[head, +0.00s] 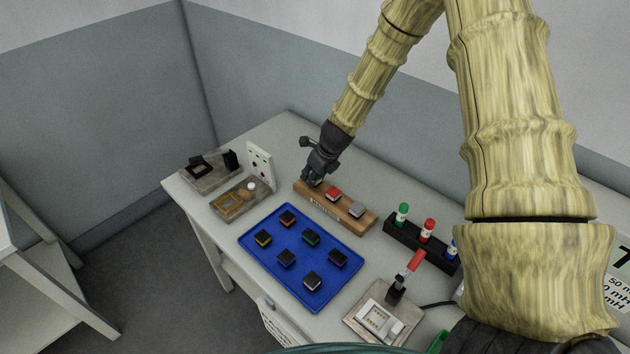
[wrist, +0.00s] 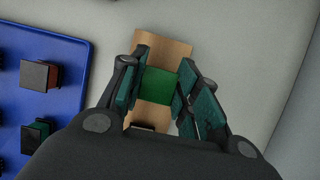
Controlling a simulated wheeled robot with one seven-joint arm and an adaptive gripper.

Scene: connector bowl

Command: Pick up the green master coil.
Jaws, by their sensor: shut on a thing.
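The green master coil (wrist: 158,86) is a green square block between my fingers in the wrist view, over the wooden stand (wrist: 162,48). My gripper (wrist: 160,88) is shut on it, one finger on each side. In the head view my gripper (head: 316,182) is at the left end of the wooden stand (head: 325,208) and mostly hides the green block. I cannot tell whether the block still touches the stand. A red block (head: 333,194) and a grey block (head: 357,209) sit on the same stand.
A blue tray (head: 262,265) with several dark blocks lies in front of the stand. A black rack (head: 405,235) with green, red and blue-capped bottles stands at right. A red-handled device (head: 396,292) is in front. Small fixtures (head: 240,200) are at left.

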